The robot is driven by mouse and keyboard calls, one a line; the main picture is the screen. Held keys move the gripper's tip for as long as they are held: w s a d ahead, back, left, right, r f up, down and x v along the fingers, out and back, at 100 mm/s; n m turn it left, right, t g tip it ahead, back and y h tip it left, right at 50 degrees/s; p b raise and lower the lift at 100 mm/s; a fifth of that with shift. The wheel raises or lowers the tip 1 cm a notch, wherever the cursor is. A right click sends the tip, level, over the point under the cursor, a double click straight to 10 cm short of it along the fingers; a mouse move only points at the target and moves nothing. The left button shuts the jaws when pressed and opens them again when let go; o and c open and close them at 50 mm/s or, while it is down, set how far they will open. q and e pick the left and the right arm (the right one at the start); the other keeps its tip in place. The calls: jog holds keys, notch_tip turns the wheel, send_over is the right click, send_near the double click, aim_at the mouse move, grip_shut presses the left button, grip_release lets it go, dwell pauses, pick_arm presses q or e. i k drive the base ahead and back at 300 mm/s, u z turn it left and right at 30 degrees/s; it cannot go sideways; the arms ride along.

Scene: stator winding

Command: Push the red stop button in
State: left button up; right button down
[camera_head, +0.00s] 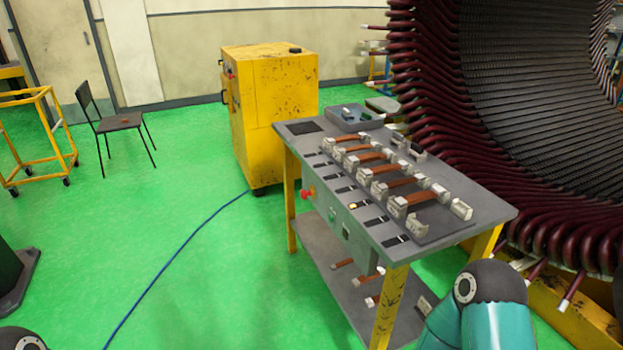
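The red stop button (309,192) sits on the left side face of the grey-topped workbench (300,142), just below the top near its far-left end. A small yellow part shows around the red. It is too small here to tell whether it is pressed in. A teal and dark grey link of my own arm shows at the bottom right, in front of the bench's near corner and well away from the button. Neither gripper is in view.
Clamps with copper-coloured bars stand on the bench top. A yellow cabinet (275,105) stands behind the bench. The large stator (520,120) fills the right side. A blue cable (170,262) crosses the green floor. A black chair (119,122) stands left; the floor left of the bench is mostly clear.

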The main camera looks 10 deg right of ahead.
aim_at(304, 193)
jog(key=u, duration=0.05)
jog(key=i, duration=2.4)
jog(key=u, duration=0.2)
